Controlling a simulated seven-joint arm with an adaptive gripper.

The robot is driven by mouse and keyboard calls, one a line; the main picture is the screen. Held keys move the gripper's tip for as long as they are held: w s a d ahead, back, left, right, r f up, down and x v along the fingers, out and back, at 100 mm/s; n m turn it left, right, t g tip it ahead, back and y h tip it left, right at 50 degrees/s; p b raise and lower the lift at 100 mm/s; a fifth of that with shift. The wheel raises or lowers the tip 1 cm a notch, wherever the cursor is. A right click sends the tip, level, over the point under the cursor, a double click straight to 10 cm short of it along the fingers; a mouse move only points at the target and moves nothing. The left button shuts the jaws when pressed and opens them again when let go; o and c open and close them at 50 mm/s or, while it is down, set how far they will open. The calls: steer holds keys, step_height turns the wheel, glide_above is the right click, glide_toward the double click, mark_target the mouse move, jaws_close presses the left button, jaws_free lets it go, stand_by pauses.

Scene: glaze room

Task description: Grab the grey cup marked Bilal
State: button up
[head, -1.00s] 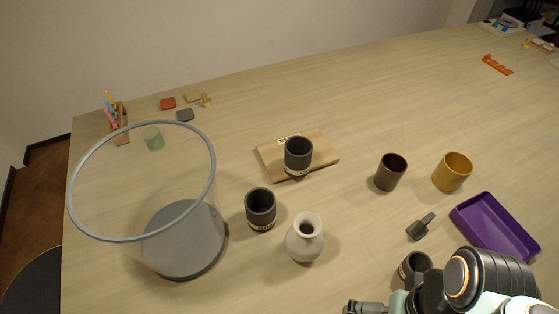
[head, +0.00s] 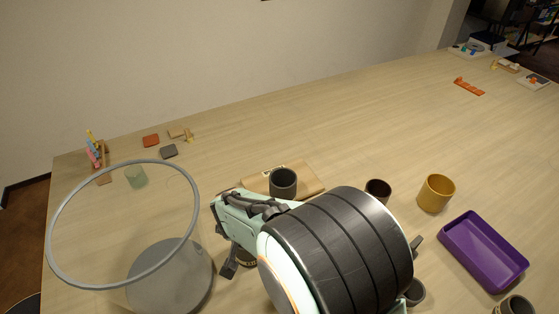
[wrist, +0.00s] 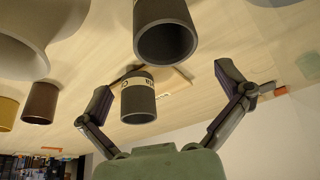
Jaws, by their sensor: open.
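Several dark grey cups with pale lettered bands are in view; I cannot read a name on any. One grey cup (head: 283,184) stands on a wooden board; in the wrist view it (wrist: 138,100) shows beyond and between my fingers. A nearer grey cup (wrist: 166,38) is at the top of the wrist view, apart from the fingers; in the head view my arm mostly hides it. Another grey cup (head: 415,293) is partly behind my arm, and a banded one (head: 515,307) is cut off at bottom right. My gripper (wrist: 164,84) is open and empty.
A pale vase (wrist: 25,42) stands near the closer cup. A large clear bin (head: 165,280) is left of my gripper. The wooden board (head: 308,178) lies behind. A brown cup (head: 378,189), mustard cup (head: 436,192) and purple tray (head: 485,255) are right.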

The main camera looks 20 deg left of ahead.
steer(key=x, duration=0.6)
steer(key=shift+s+a+f, duration=0.2)
steer(key=shift+a+f, duration=0.15)
steer(key=shift+f, duration=0.05)
steer(key=c, duration=1.1)
